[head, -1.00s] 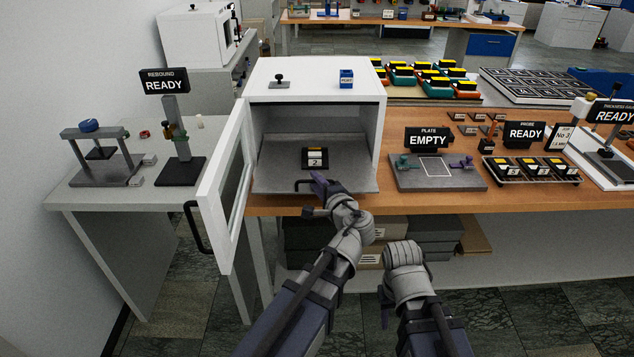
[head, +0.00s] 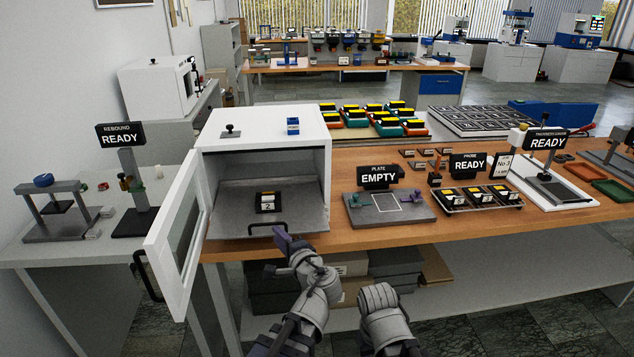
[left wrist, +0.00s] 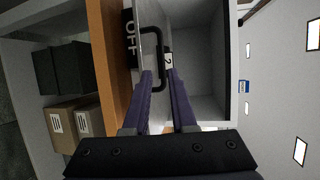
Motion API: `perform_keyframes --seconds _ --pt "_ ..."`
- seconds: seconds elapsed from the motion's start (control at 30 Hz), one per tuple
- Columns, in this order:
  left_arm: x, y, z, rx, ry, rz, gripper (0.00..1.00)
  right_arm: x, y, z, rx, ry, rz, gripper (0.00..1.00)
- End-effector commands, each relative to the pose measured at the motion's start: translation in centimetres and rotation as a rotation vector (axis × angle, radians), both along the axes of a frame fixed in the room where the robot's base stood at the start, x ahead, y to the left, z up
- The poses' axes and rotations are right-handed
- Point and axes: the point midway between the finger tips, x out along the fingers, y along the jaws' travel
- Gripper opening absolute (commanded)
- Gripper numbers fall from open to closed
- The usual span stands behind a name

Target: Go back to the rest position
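My left gripper (head: 283,238) is in front of the white open-fronted chamber (head: 265,124), close to the black handle (head: 268,229) of its grey tray (head: 225,213). In the left wrist view the two purple fingers of the left gripper (left wrist: 160,74) are apart, with the black handle (left wrist: 155,42) just ahead of and partly between them. Whether they touch it I cannot tell. A dark block labelled 2 (head: 268,203) sits on the tray. My right arm is low in the head view, right of the left arm; its gripper does not show.
The chamber's glazed door (head: 178,240) stands open to the left, its handle outward. The plate fixture (head: 410,218) reading EMPTY and a rack of black-and-yellow blocks (head: 482,200) are on the wooden bench to the right. Boxes (head: 390,268) lie on the shelf below.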

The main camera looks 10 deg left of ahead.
Motion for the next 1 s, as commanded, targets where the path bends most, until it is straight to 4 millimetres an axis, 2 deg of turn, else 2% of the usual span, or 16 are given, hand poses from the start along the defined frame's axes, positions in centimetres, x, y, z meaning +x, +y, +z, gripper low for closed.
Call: perform_keyframes --seconds 0.13,0.27,0.4,0.5,0.6,0.7,0.83,1.0 --pt "-1.4 -0.1 -1.8 -0.14 0.04 0.064 0.25 0.0 0.0 0.8 0.0 0.0 0.0 0.45" --pt "-4.6 -1.3 -5.6 -0.401 0.144 0.193 0.25 0.0 0.0 2.1 0.0 0.0 0.0 0.45" --pt "-9.3 -4.7 -9.8 -0.679 0.314 0.342 0.25 0.0 0.0 3.3 0.0 0.0 0.0 0.45" --pt "-12.7 -7.7 -11.7 -0.838 0.447 0.432 0.25 0.0 0.0 3.9 0.0 0.0 0.0 0.45" --pt "-15.6 -10.5 -12.6 -0.953 0.567 0.499 0.25 0.0 0.0 4.4 0.0 0.0 0.0 0.45" --pt "-17.7 -12.5 -12.9 -1.027 0.658 0.544 0.25 0.0 0.0 4.7 0.0 0.0 0.0 0.45" --pt "-19.1 -13.9 -13.0 -1.074 0.723 0.572 0.25 0.0 0.0 4.9 0.0 0.0 0.0 0.45" --pt "-19.5 -14.3 -13.0 -1.085 0.739 0.579 0.25 0.0 0.0 4.8 0.0 0.0 0.0 0.45"
